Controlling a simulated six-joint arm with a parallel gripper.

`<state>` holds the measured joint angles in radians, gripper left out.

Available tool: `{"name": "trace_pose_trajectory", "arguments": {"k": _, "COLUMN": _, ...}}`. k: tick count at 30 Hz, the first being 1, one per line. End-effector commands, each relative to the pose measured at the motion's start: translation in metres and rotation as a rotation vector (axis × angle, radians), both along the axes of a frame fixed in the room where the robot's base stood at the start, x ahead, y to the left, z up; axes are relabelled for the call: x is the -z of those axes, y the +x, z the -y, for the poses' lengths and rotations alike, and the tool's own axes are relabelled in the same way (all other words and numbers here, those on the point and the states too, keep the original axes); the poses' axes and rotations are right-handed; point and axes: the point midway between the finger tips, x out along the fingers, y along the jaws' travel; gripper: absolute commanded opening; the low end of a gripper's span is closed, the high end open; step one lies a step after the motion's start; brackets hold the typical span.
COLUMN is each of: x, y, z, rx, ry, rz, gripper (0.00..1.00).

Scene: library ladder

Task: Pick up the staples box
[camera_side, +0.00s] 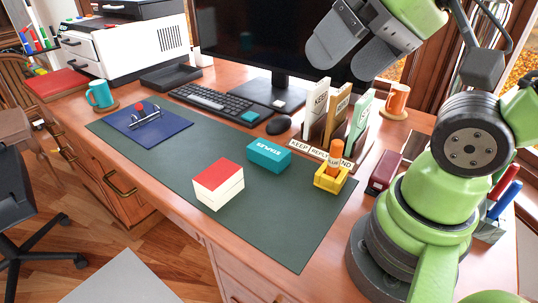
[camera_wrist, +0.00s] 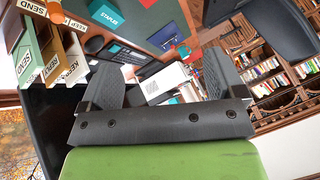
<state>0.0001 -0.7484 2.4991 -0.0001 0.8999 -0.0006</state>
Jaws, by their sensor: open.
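The staples box (camera_side: 268,155) is a small teal box with white lettering, lying on the dark green desk mat (camera_side: 290,225). It also shows at the top of the wrist view (camera_wrist: 106,14), partly cut off by the frame edge. My gripper (camera_side: 345,42) is high above the desk, near the monitor and well above and to the right of the box. Its two grey fingers are apart and nothing is between them. In the wrist view my gripper (camera_wrist: 165,85) points past the box toward the printer and the room.
A red-and-white box (camera_side: 219,184) sits left of the staples box. A yellow holder (camera_side: 332,178) with an orange stick stands to its right, before the upright file sorter (camera_side: 335,125). A mouse (camera_side: 278,126) and keyboard (camera_side: 218,103) lie behind. The mat's front is clear.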

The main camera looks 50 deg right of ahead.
Motion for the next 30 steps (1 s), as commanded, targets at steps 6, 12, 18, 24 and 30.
{"name": "trace_pose_trajectory", "arguments": {"k": 6, "x": -0.001, "y": 0.027, "z": 0.008, "rx": -0.015, "ry": -0.05, "rz": -0.065, "gripper": 0.88}}
{"name": "trace_pose_trajectory", "arguments": {"k": 12, "x": 0.014, "y": 0.086, "z": 0.03, "rx": -0.064, "ry": -0.144, "rz": -0.195, "gripper": 0.88}}
{"name": "trace_pose_trajectory", "arguments": {"k": 18, "x": 0.056, "y": 0.141, "z": 0.058, "rx": -0.134, "ry": -0.214, "rz": -0.331, "gripper": 0.88}}
{"name": "trace_pose_trajectory", "arguments": {"k": 24, "x": 0.122, "y": 0.181, "z": 0.09, "rx": -0.22, "ry": -0.26, "rz": -0.466, "gripper": 0.88}}
{"name": "trace_pose_trajectory", "arguments": {"k": 30, "x": 0.182, "y": 0.196, "z": 0.113, "rx": -0.293, "ry": -0.275, "rz": -0.56, "gripper": 0.88}}
